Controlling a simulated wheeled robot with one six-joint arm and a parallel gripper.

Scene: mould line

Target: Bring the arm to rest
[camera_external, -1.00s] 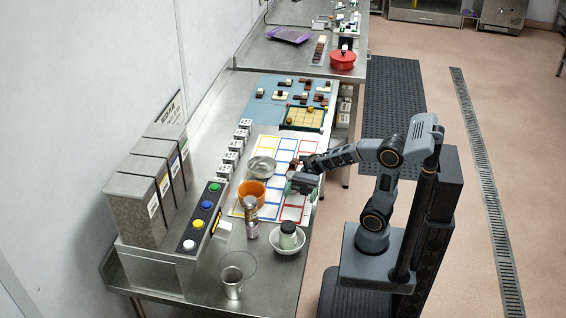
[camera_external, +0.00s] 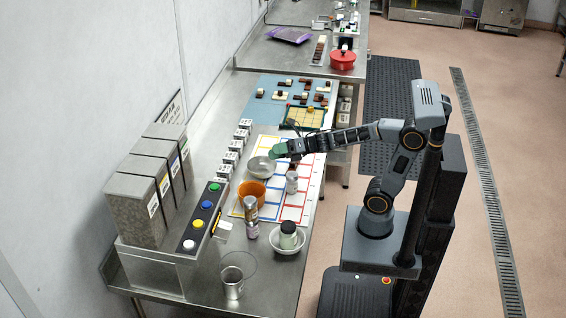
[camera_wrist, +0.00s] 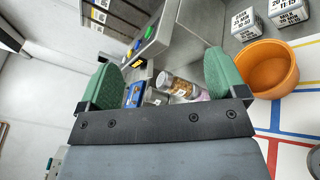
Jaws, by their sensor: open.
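My gripper (camera_external: 279,150) is held above the bench over the far part of the white mat with coloured outlines (camera_external: 297,211). The arm reaches out to the left from its column, with the forearm nearly level. In the wrist view the two green fingers of my gripper (camera_wrist: 163,79) stand wide apart. Nothing is held between them; a spice jar (camera_wrist: 181,86) shows beyond the gap, lower down. A small grey-white cylinder (camera_external: 292,183) stands on the mat below the forearm.
An orange bowl (camera_external: 250,200) and a metal bowl (camera_external: 261,168) sit near the gripper on the left. A white bowl with a jar (camera_external: 287,243), a glass (camera_external: 232,284) and a button panel (camera_external: 200,222) are nearer. A board with yellow squares (camera_external: 303,117) lies beyond.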

